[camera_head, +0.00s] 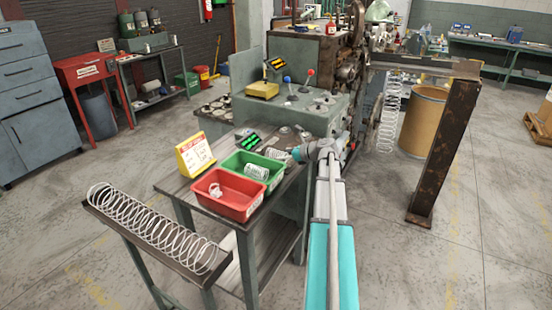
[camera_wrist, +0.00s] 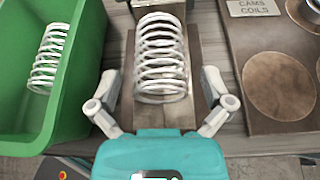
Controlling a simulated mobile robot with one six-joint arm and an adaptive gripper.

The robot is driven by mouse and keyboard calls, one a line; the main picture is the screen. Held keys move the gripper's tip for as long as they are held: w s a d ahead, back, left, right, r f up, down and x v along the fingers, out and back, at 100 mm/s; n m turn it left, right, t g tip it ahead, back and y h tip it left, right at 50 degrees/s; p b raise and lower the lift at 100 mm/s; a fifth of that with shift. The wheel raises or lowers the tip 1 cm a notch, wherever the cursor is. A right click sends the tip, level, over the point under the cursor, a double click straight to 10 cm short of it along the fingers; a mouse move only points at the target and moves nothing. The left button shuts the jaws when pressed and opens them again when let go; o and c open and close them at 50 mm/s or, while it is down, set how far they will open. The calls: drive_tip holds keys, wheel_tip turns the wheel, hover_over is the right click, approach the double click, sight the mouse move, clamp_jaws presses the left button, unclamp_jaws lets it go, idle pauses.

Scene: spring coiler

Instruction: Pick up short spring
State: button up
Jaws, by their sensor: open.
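A short white spring (camera_wrist: 161,60) lies lengthwise on a brown block in the wrist view. In the head view this spring (camera_head: 281,154) shows just left of my wrist. My gripper (camera_wrist: 160,108) is open, with one finger on each side of the spring's near end. I see no clear contact between the fingers and the coils. Another short spring (camera_wrist: 49,58) lies inside the green bin (camera_wrist: 84,75), left of my gripper. In the head view that binned spring (camera_head: 256,171) and the green bin (camera_head: 234,163) sit left of my arm.
A red bin (camera_head: 228,205) with a small white item stands in front of the green one. A long spring (camera_head: 150,227) lies in a trough at lower left. A plate marked "CAMS COILS" (camera_wrist: 254,7) and round discs (camera_wrist: 279,86) lie to the right.

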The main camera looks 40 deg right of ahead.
sight(276, 155)
drive_tip(key=shift+b+x, duration=0.45)
drive_tip(key=shift+x, duration=1.15)
drive_tip(key=shift+c, duration=0.3)
drive_tip(key=c, duration=1.1)
drive_tip(key=shift+r, duration=0.2)
